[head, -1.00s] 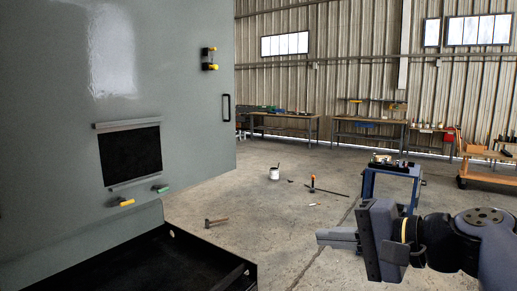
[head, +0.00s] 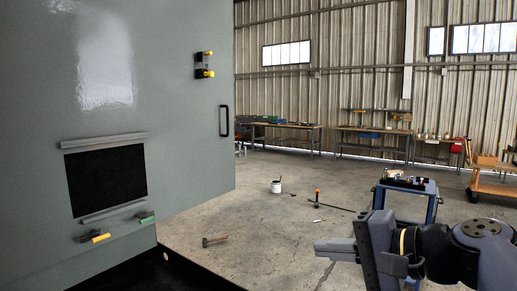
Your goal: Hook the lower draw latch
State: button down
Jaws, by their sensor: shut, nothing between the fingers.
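The grey enclosure (head: 150,130) fills the left of the head view. A small black fitting with yellow ends (head: 204,66) is on its upper right face. Low on the face are a yellow-handled piece (head: 96,237) and a green-handled piece (head: 146,217), below a dark panel (head: 106,181). I cannot tell which of these, if any, is the lower draw latch. My gripper (head: 334,248) is at the lower right, pointing left toward the enclosure. It is shut and empty, well apart from the enclosure.
A black handle (head: 223,121) is near the enclosure's right edge. A black tray-like ledge (head: 165,272) lies below it. Workbenches (head: 290,127) line the back wall.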

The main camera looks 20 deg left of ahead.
aim_at(238, 151)
jog(key=i+j, duration=0.2)
jog(key=i, duration=0.3)
jog(key=i+j, duration=0.25)
jog(key=i, duration=0.2)
jog(key=i+j, duration=0.2)
jog(key=i, duration=0.3)
jog(key=i+j, duration=0.25)
jog(key=i, duration=0.25)
jog(key=i+j+u, duration=0.1)
jog(key=i, duration=0.4)
jog(key=i+j, duration=0.3)
jog(key=i, duration=0.15)
